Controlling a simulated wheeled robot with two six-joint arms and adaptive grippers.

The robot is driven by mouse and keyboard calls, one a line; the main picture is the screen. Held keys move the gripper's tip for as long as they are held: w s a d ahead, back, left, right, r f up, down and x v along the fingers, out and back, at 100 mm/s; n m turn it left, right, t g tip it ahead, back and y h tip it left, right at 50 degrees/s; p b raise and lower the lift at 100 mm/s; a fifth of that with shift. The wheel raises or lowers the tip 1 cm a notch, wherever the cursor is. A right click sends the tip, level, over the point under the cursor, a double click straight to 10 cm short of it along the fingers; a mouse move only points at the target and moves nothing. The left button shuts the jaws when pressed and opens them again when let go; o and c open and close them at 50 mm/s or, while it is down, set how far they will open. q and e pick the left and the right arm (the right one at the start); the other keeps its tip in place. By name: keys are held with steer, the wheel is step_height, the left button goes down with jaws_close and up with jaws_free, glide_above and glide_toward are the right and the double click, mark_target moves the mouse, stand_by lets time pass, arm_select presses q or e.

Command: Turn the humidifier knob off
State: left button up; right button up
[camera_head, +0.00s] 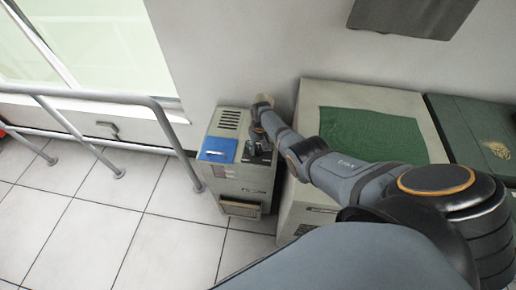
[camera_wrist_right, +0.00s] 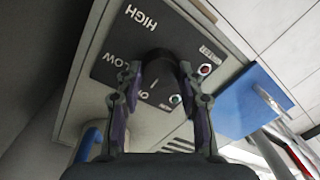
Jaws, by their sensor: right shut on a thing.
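The humidifier (camera_head: 228,187) is a grey box with a vented top, standing on the floor against the wall. In the right wrist view its dark control panel (camera_wrist_right: 112,68) reads HIGH and LOW, with another label partly hidden beside a finger. The black round knob (camera_wrist_right: 160,72) is between the two fingers of my right gripper (camera_wrist_right: 158,88), which is shut on it. A faint pale mark shows on the knob, on the side towards the partly hidden label. In the head view my right gripper (camera_head: 259,143) is at the humidifier's top, hiding the knob. My left gripper is not in view.
A blue piece (camera_head: 217,149) is on the humidifier's top, left of my gripper. A large pale box with a green cover (camera_head: 372,134) stands close on the right, under my right arm. A metal railing (camera_head: 165,125) is on the left; tiled floor in front is clear.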

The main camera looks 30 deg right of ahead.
mark_target(259, 149)
stand_by(0.4)
steer(key=o, duration=1.2)
steer(key=shift+f, duration=0.1)
steer(key=shift+w+r, duration=0.1)
steer(key=shift+r, duration=0.35)
steer(key=r, duration=1.1)
steer(key=shift+d+r, duration=0.1)
steer(key=shift+d, duration=0.3)
